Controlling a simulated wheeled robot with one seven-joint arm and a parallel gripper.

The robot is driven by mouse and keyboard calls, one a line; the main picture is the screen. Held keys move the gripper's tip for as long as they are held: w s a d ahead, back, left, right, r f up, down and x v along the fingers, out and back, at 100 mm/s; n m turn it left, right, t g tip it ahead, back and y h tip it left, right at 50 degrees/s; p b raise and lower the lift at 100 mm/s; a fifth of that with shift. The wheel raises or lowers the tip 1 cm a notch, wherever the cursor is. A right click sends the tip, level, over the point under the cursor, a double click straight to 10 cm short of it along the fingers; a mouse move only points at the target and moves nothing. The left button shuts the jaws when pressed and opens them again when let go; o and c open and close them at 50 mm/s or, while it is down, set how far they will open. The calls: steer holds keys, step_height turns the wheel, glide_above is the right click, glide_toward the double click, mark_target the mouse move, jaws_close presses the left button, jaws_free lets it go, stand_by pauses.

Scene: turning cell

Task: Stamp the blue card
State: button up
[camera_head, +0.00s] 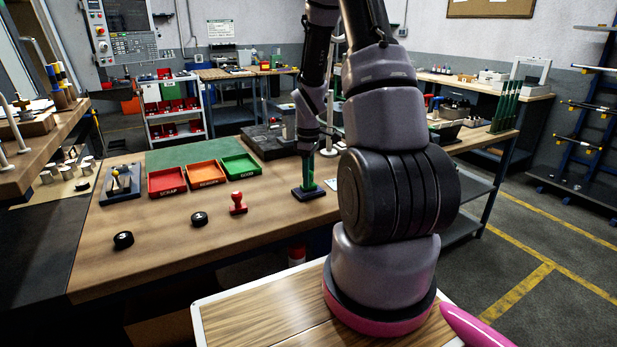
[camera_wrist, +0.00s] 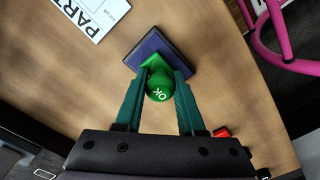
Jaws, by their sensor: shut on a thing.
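My gripper (camera_wrist: 161,80) is shut on the green stamp (camera_wrist: 159,92), with its round "OK" knob between the two green fingers. The stamp is upright on the dark blue ink pad (camera_wrist: 174,48), or just above it; contact is hard to tell. In the head view the pad (camera_head: 309,193) lies near the bench's right end, below my gripper (camera_head: 307,155). A white card (camera_wrist: 92,14) with black "PART" lettering lies beside the pad and is cut by the wrist view's edge. No blue shows on its visible part. A red stamp (camera_head: 238,204) stands left of the pad.
Red (camera_head: 167,182), orange (camera_head: 205,174) and green (camera_head: 241,167) trays stand at the back of the bench (camera_head: 160,265). Two black round pieces (camera_head: 123,240) (camera_head: 199,219) lie nearer the front. A small fixture (camera_head: 121,184) stands at left. The front middle is mostly clear.

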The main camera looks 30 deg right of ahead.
steer(key=shift+r, duration=3.5)
